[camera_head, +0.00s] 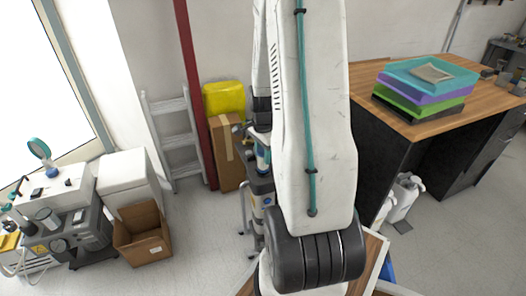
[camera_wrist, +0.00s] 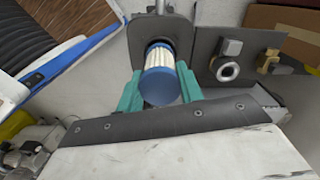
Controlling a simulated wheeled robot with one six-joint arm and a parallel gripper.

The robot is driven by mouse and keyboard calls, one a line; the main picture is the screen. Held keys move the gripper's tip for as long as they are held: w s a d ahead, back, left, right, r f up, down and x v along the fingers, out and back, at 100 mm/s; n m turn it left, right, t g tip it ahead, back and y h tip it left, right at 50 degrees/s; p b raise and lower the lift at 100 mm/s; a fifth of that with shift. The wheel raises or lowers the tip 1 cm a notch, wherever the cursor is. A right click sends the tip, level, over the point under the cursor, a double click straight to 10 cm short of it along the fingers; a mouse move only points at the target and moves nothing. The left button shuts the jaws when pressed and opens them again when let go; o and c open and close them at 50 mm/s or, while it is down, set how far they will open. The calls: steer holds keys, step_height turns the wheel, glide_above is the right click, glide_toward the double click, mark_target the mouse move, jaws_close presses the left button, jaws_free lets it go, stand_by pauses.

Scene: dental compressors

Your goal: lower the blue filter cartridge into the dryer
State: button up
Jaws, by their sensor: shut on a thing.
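The blue filter cartridge (camera_wrist: 160,86) shows in the wrist view, with a blue end cap towards the camera and white pleats behind it. My gripper (camera_wrist: 159,77) has one teal finger on each side of it and is shut on it. The far end of the cartridge lies against a dark grey panel (camera_wrist: 178,27), apparently part of the dryer; I cannot tell whether it is inside an opening. In the head view my arm covers much of this area, and a narrow grey machine (camera_head: 259,186) with blue parts shows just left of it.
A round metal fitting (camera_wrist: 228,70) and a brass fitting (camera_wrist: 268,62) stick out right of the cartridge. In the head view, a bench with stacked trays (camera_head: 425,88) stands right. An open cardboard box (camera_head: 143,235) lies left, with clear floor between it and the machine.

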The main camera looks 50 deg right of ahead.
mark_target(263, 164)
stand_by(0.4)
steer(key=shift+f, duration=2.55)
steer(key=shift+r, duration=0.1)
steer(key=shift+r, duration=0.15)
steer(key=shift+r, duration=0.5)
steer(key=shift+f, duration=0.15)
steer(key=shift+f, duration=0.6)
steer(key=o, duration=1.1)
